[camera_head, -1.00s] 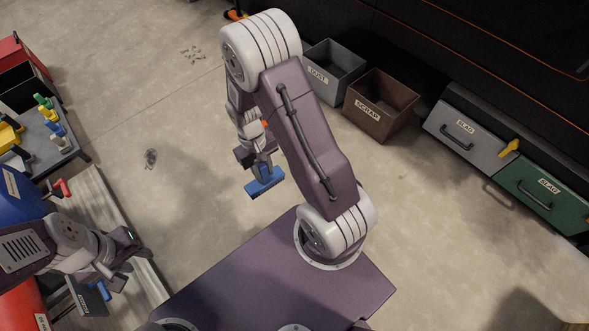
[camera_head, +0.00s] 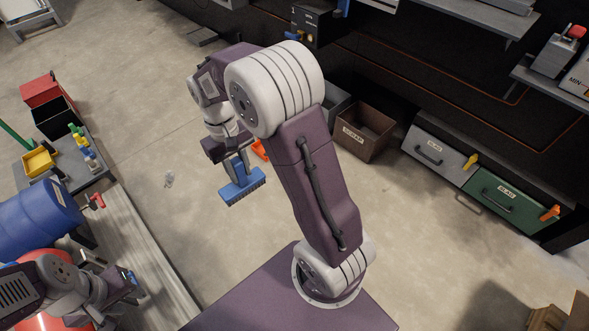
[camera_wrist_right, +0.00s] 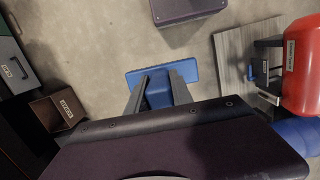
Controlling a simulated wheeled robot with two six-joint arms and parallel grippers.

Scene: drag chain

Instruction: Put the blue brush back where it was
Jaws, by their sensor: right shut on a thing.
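The blue brush (camera_head: 243,191) hangs in the air over the concrete floor, bristles downward in the head view. My right gripper (camera_head: 237,170) is shut on its raised middle. In the right wrist view the brush (camera_wrist_right: 188,72) shows as a wide blue bar between the two grey fingers (camera_wrist_right: 160,92). My left gripper (camera_head: 126,288) is at the lower left in the head view, beside the red drum. Its fingers are too small and covered to tell their state. The brush's original place cannot be identified from these frames.
A brown scrap bin (camera_head: 366,132) and grey (camera_head: 437,149) and green (camera_head: 505,198) slag drawers line the right. Shelves (camera_head: 470,20) are at the upper right.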

